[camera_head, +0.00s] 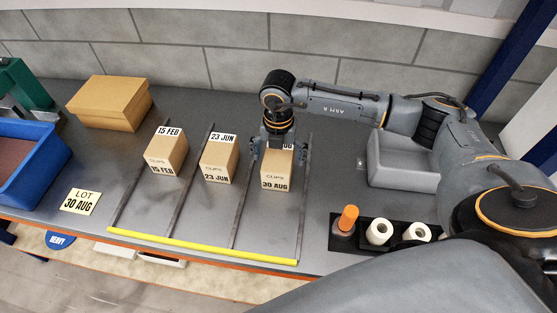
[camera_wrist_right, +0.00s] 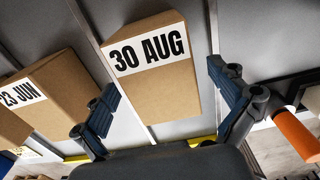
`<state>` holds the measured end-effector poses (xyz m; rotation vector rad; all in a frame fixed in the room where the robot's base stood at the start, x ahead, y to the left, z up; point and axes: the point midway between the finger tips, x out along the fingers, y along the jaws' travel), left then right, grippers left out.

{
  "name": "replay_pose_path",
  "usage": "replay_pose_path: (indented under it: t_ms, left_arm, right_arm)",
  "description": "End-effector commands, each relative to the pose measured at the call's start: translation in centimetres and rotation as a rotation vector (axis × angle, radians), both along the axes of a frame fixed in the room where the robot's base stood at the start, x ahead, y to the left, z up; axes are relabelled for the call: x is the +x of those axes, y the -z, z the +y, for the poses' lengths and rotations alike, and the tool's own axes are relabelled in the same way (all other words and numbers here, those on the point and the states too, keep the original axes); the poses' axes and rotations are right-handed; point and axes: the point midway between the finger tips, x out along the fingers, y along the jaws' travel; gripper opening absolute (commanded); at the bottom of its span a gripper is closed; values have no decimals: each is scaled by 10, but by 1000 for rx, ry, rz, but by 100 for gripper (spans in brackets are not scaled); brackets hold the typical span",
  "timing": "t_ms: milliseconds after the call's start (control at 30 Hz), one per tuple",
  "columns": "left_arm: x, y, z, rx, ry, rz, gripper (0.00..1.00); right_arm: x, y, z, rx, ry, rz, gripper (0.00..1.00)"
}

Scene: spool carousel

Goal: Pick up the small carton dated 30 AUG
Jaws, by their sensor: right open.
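The small carton dated 30 AUG (camera_head: 275,172) stands upright in the right-hand lane of the bench, its date on the front and partly hidden on top. In the right wrist view the same carton (camera_wrist_right: 153,75) shows its 30 AUG top label between the fingers. My right gripper (camera_head: 273,145) is open over this carton, with one finger on each side; in the wrist view the fingers (camera_wrist_right: 168,98) look apart from it. The 23 JUN carton (camera_head: 219,158) and the 15 FEB carton (camera_head: 166,152) stand in the lanes to the left. My left gripper is not in view.
Thin dividers separate the lanes, with a yellow strip (camera_head: 200,247) at the front. A LOT 30 AUG card (camera_head: 80,202), blue bin (camera_head: 24,165) and brown box (camera_head: 110,102) are left. A grey tray (camera_head: 402,165) and a black holder with an orange-topped item (camera_head: 346,220) and white spools (camera_head: 379,232) are right.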

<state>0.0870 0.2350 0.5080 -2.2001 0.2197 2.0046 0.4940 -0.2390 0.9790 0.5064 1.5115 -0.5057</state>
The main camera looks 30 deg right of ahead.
Motion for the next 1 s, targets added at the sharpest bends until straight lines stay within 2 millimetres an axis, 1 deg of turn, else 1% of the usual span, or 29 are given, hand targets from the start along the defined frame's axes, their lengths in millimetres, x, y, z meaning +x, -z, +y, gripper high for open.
replay_pose_path:
  t_ms: [100, 267, 367, 400, 467, 500, 567, 600, 667, 1000]
  left_arm:
    - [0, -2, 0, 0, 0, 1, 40]
    - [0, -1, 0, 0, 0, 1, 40]
    - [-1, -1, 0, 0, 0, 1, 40]
    - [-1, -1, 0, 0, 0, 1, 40]
    - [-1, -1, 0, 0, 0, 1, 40]
    - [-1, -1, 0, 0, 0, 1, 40]
    - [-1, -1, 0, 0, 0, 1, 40]
    - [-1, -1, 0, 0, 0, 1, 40]
    - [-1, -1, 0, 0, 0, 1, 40]
    - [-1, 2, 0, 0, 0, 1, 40]
  right_arm:
    - [0, 5, 0, 0, 0, 0, 97]
    - [0, 5, 0, -1, 0, -1, 97]
    - [0, 5, 0, 0, 0, -1, 79]
    - [0, 5, 0, -1, 0, -1, 71]
    - [0, 5, 0, 0, 0, -1, 58]
    - [0, 5, 0, 0, 0, -1, 50]
    - [0, 5, 0, -1, 0, -1, 38]
    - [0, 5, 0, 0, 0, 0, 30]
    - [0, 5, 0, 0, 0, 0, 19]
    - [1, 1, 0, 1, 0, -3, 18]
